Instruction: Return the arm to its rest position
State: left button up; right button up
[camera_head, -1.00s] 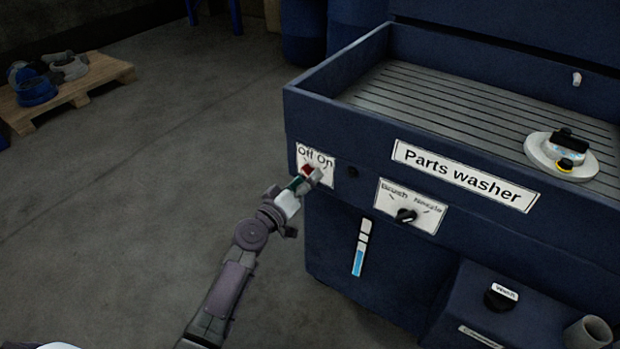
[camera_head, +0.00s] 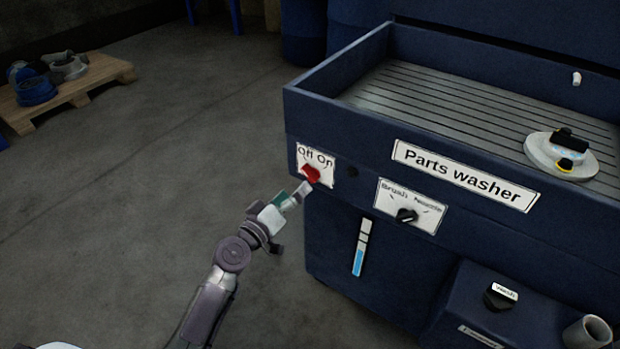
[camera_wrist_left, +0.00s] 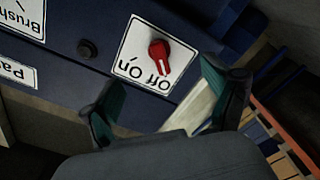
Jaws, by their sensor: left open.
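My left gripper (camera_head: 298,194) is open and empty, just in front of and below the red Off/On knob (camera_head: 310,174) on the parts washer (camera_head: 345,120). In the left wrist view the two fingers of the left gripper (camera_wrist_left: 165,105) are spread apart, with the red knob (camera_wrist_left: 159,56) beyond them on its white label, clear of both fingers. In the head view the left arm reaches up from the bottom edge. My right gripper is not in view.
A Brush/Nozzle dial (camera_head: 406,215) sits right of the knob. A round white part (camera_head: 545,160) rests on the washer's slatted top. A wooden pallet (camera_head: 75,92) with several parts stands far left. The floor left of the washer is free.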

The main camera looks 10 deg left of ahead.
pick_arm(q)
jog(key=shift+v, duration=0.8)
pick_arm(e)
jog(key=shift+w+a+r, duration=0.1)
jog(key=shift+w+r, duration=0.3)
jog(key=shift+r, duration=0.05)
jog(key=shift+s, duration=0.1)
